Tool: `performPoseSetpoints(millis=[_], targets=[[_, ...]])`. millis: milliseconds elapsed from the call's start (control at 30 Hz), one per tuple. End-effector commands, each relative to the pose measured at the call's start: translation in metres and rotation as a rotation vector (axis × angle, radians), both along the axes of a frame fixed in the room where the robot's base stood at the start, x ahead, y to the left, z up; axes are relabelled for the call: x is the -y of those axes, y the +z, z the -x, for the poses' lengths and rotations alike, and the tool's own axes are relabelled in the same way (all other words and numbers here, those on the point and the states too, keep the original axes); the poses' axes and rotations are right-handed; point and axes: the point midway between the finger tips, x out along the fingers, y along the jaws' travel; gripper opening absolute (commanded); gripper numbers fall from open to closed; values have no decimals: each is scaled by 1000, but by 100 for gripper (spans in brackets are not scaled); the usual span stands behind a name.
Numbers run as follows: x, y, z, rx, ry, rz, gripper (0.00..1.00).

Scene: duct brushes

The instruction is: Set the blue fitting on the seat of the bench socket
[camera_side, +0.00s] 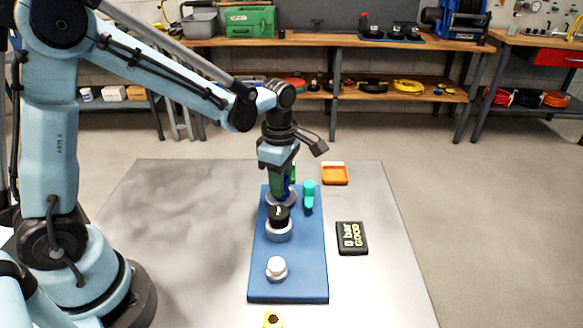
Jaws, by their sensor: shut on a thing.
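My gripper (281,187) points down over the far part of the blue board (262,278). It is shut on the blue fitting (286,190), a small dark blue piece mostly hidden by the jaws. A grey round socket (270,200) shows just below the gripper, partly covered by it and by the black-topped part in front. It appears to be the bench socket. I cannot tell whether the fitting touches its seat.
The table's left side is clear.

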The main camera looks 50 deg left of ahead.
Motion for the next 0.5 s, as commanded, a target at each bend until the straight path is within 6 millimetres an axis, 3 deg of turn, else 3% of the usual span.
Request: performPoseSetpoints(millis=[500], targets=[[0, -6, 0, 0, 0, 0, 0]])
